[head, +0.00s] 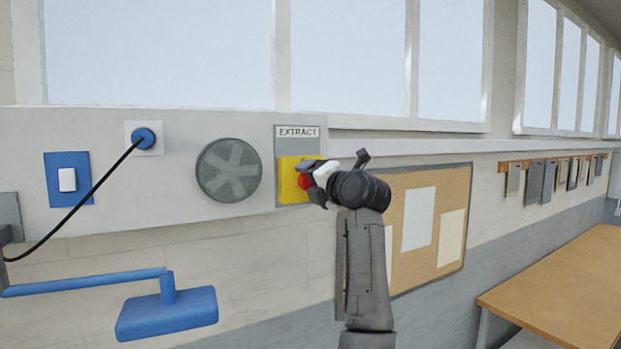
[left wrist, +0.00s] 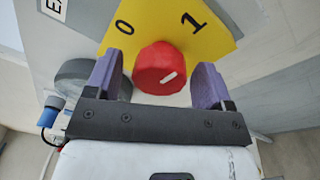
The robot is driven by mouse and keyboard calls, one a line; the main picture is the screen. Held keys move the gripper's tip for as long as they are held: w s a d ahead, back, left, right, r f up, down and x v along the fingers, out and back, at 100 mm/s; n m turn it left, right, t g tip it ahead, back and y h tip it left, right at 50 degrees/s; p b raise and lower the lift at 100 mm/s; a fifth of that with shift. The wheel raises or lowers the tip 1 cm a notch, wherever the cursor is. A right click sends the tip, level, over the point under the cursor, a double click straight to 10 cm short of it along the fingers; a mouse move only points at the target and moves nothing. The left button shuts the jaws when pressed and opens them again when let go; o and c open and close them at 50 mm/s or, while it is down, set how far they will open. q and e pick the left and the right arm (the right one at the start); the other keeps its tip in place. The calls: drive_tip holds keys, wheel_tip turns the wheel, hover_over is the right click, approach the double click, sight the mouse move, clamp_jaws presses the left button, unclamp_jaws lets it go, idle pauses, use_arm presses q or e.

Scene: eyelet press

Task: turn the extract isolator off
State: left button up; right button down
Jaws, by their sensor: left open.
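The extract isolator is a red rotary knob (left wrist: 160,68) on a yellow plate (left wrist: 228,36) marked 0 and 1. In the left wrist view a white mark on the knob slants up to the right, on the side of the 1. In the head view the knob (head: 304,182) and yellow plate (head: 287,180) sit below an EXTRACT label (head: 297,132). My left gripper (left wrist: 160,66) is open, with one purple finger on each side of the knob and visible gaps. In the head view my left gripper (head: 312,178) partly covers the knob. My right gripper is not in view.
A round grey vent (head: 229,170) is left of the isolator. Further left are a blue socket (head: 144,138) with a black cable and a blue-framed switch (head: 67,179). A blue lamp-like arm (head: 167,312) juts out below. A corkboard (head: 400,262) hangs right; a wooden table (head: 560,290) stands lower right.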

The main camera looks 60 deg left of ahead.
use_arm(q)
drive_tip(key=shift+a, duration=0.25)
drive_tip(key=c, duration=0.9)
